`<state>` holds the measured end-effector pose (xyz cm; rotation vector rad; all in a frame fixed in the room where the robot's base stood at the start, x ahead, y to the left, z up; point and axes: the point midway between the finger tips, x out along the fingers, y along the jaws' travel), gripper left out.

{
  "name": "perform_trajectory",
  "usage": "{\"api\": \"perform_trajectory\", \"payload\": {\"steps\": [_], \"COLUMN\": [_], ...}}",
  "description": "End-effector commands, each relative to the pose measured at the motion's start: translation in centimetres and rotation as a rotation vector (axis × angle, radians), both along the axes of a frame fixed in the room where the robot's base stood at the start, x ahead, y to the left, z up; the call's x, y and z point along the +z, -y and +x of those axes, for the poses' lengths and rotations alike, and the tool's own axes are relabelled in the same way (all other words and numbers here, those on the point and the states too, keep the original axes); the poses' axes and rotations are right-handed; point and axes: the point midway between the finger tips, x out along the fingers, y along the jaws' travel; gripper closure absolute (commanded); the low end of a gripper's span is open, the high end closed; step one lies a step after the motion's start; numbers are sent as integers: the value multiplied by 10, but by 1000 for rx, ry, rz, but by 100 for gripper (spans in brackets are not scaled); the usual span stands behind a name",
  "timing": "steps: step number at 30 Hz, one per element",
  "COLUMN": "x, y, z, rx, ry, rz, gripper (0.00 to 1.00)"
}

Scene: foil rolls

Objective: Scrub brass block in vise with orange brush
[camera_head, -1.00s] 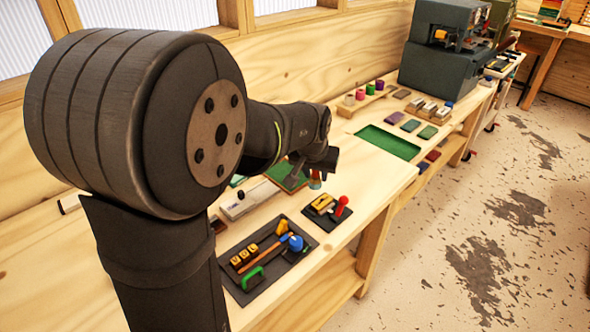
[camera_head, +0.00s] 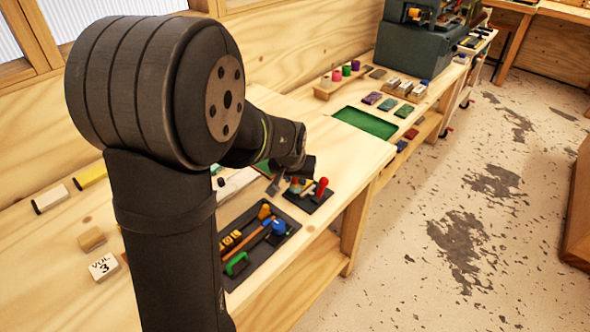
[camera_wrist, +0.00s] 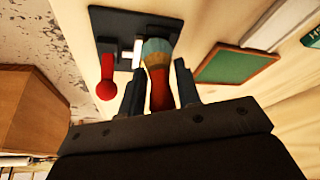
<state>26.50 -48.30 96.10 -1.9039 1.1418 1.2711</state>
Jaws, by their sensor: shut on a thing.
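The vise sits on a dark base (camera_head: 308,203) with a red lever (camera_head: 321,187); in the wrist view its dark base (camera_wrist: 112,22) and red knob (camera_wrist: 106,91) show. My gripper (camera_head: 291,179) is at the left part of the vise. In the wrist view, my gripper (camera_wrist: 159,90) is shut on the brush (camera_wrist: 158,88), which has an orange-red handle and a blue-green and tan head. The brush head overlaps the vise base in that view; I cannot tell if it touches. The brass block is mostly hidden behind the brush and gripper.
A dark tray (camera_head: 233,283) with several tools lies in front of the vise. A green mat (camera_head: 365,123) and several small blocks lie farther back. A green board (camera_wrist: 234,65) is beside the vise. The bench's right edge is near the vise.

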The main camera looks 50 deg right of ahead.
Motion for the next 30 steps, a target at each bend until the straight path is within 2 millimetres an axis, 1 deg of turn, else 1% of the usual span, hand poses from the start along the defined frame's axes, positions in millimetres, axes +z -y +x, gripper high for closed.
{"api": "perform_trajectory", "payload": {"steps": [1,21,30], "x": [1,0,0], "y": [7,67,39], "z": [0,0,0], "rx": [-1,-2,-1], "ry": [1,1,2], "rz": [-3,-3,-3], "gripper": [92,92,92]}}
